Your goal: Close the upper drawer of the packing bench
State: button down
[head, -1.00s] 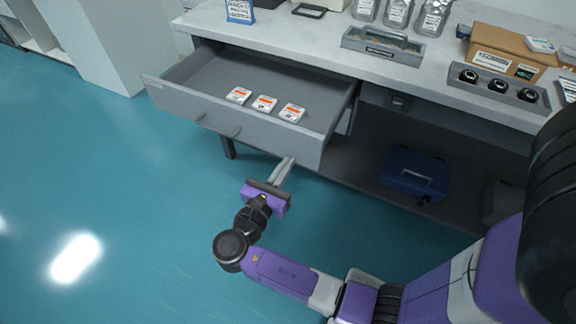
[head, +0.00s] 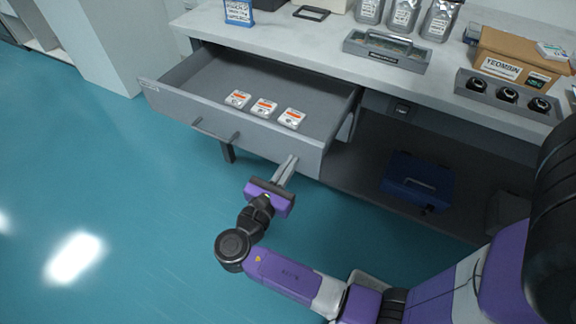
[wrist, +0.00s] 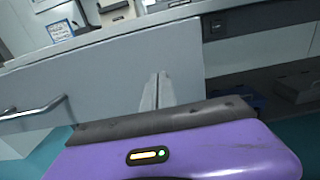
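The upper drawer (head: 262,143) of the packing bench (head: 300,38) is pulled well out, with three small white-and-orange packets (head: 264,107) inside. Its bar handle (head: 216,134) is on the left part of the front. My gripper (head: 291,160) is at the right part of the drawer front, with its fingers together and pointing at the panel. In the wrist view the drawer front (wrist: 110,75) fills the middle, and the closed fingers (wrist: 159,80) reach up against or just before it. I cannot tell whether they touch. The gripper holds nothing visible.
On the bench top stand a grey tray (head: 387,58), silver pouches (head: 404,14), a cardboard box (head: 514,62) and a holder with black round items (head: 507,98). A blue toolbox (head: 417,180) lies under the bench. The teal floor (head: 120,220) at left is clear.

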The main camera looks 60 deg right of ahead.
aim_at(332, 109)
jog(key=d, duration=0.9)
jog(key=d+p, duration=0.1)
jog(key=d, duration=0.9)
jog(key=w+d+p, duration=0.1)
jog(key=d, duration=0.8)
jog(key=shift+d+f, duration=0.1)
jog(key=shift+d, duration=0.5)
jog(key=shift+d+r, duration=0.1)
jog(key=shift+r, duration=0.1)
jog(key=shift+s+d, duration=0.1)
jog(key=shift+d, duration=0.05)
